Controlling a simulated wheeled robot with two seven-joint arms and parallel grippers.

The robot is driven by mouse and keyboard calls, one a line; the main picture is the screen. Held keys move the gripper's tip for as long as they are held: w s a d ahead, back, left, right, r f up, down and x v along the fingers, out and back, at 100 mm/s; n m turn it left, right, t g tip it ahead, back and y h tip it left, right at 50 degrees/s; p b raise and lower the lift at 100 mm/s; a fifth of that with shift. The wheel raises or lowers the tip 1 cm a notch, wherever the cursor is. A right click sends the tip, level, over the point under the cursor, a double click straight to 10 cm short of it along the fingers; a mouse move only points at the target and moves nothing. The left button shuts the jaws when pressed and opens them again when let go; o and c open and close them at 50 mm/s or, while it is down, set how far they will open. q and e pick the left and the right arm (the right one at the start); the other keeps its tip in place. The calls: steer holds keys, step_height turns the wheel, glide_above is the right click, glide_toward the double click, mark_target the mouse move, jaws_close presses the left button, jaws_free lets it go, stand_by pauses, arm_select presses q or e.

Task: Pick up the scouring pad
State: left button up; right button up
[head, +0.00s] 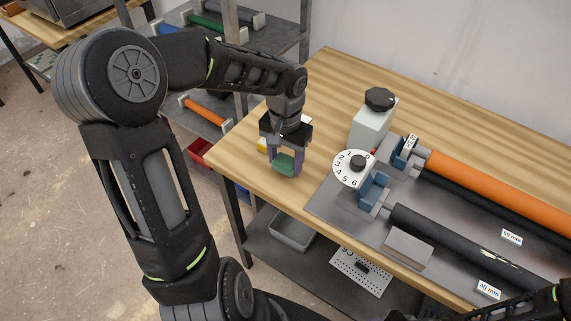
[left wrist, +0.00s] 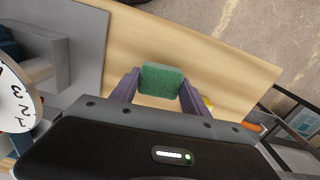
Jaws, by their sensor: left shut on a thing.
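The green scouring pad (head: 286,163) is held between the fingers of my left gripper (head: 287,162) over the left part of the wooden table. In the left wrist view the green pad (left wrist: 161,79) sits between the two purple-grey fingertips (left wrist: 160,84), its rough green face showing. The left gripper is shut on it. I cannot tell for sure whether the pad is clear of the table top. Part of my right arm shows at the lower right of the head view, but its gripper does not show.
The wooden table (head: 325,78) bears a roller machine with a numbered dial (head: 343,173), a white box with a black knob (head: 371,125), an orange roller (head: 490,185) and a black roller (head: 440,237). Something yellow (head: 262,146) lies behind the left gripper. A grey bin (head: 292,230) stands below.

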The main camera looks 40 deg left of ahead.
mark_target(286, 161)
arm_select(q)
step_height(286, 161, up, 8)
steer(key=shift+f, duration=0.1)
stand_by(0.5)
